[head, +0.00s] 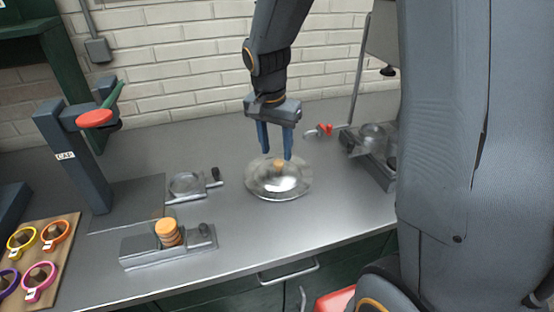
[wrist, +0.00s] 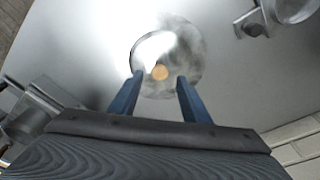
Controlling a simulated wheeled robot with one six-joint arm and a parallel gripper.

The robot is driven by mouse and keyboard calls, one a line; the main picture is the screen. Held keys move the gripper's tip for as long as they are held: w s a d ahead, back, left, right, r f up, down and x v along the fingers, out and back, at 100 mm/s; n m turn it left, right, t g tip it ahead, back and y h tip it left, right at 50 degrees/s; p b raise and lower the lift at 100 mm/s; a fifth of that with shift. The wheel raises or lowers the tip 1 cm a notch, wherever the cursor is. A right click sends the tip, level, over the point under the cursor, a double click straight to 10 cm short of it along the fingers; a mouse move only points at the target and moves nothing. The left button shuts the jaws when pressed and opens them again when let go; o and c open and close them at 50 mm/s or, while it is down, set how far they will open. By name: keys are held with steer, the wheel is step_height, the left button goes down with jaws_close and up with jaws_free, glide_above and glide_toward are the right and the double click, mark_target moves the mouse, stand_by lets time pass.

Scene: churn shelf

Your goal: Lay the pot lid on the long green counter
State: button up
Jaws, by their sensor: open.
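The pot lid (head: 260,184) is a clear round glass lid with a small wooden knob (head: 279,163). It lies flat on a grey worktop (head: 240,230) that has dark green fronts below. My gripper (head: 276,156) points down just above the lid, its blue fingers open and empty. In the wrist view the lid (wrist: 190,45) lies beyond the fingertips, and the knob (wrist: 160,72) appears between the open fingers of my gripper (wrist: 160,76). I cannot tell whether the fingers reach down to the knob's height. No separate long green counter is recognisable.
A grey holder (head: 140,250) with stacked wooden discs (head: 168,233) stands front left. A cap press (head: 75,160) and a board with coloured rings (head: 45,235) are further left. A metal device (head: 375,160) stands right of the lid. The worktop before the lid is clear.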

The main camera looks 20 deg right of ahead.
step_height(320, 180, up, 6)
steer(key=b, duration=0.1)
steer(key=s+f+n, duration=0.3)
steer(key=s, duration=0.1)
steer(key=s+f+n, duration=0.3)
steer(key=s, duration=0.2)
steer(key=s+f+n+y, duration=0.1)
steer(key=s+f+n, duration=0.2)
steer(key=s, duration=0.2)
steer(key=shift+s+d+f, duration=0.15)
steer(key=shift+s+d, duration=0.1)
steer(key=shift+c, duration=0.5)
